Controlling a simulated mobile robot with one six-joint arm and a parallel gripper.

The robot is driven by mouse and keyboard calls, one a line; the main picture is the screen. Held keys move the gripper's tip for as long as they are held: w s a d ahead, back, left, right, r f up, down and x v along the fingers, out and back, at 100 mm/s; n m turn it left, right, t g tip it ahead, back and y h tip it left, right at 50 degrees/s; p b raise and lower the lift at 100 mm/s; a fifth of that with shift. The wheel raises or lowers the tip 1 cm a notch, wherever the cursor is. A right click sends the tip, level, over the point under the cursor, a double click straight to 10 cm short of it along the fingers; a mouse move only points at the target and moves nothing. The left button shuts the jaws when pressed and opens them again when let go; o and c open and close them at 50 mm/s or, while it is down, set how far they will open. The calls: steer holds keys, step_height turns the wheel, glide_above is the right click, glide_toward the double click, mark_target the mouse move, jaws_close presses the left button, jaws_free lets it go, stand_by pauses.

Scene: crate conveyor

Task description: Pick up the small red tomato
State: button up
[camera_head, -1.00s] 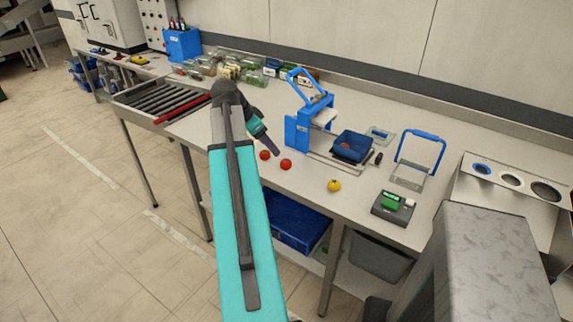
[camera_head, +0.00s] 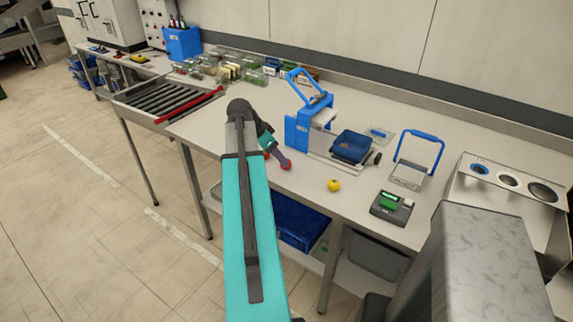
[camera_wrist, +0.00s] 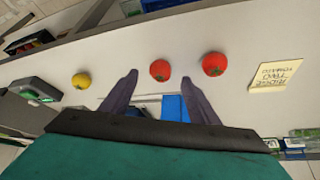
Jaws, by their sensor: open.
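Two red tomatoes and one yellow tomato sit on the pale worktop. The smaller red tomato (camera_wrist: 160,69) lies in the wrist view between the tips of my gripper (camera_wrist: 160,77), whose fingers are open. I cannot tell how far below the tips it is. In the head view this tomato (camera_head: 286,164) is partly hidden at my gripper's fingertips (camera_head: 282,160). The larger red tomato (camera_wrist: 214,64) is just right of it in the wrist view and mostly hidden behind my gripper in the head view (camera_head: 266,155). The yellow tomato (camera_wrist: 81,80) is at the left.
A yellow note (camera_wrist: 275,74) with handwriting lies right of the tomatoes in the wrist view. A blue press-like device (camera_head: 300,130), a blue tray (camera_head: 351,147) and a scale (camera_head: 391,207) stand on the worktop. A roller conveyor (camera_head: 165,97) is at the left.

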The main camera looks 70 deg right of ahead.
steer(key=shift+f, duration=0.1)
steer(key=shift+p+x, duration=0.85)
steer(key=shift+x, duration=0.4)
steer(key=shift+p+x, duration=0.35)
steer(key=shift+x, duration=0.95)
steer(key=shift+s+d, duration=0.1)
steer(key=shift+d, duration=0.05)
steer(key=c, duration=1.1)
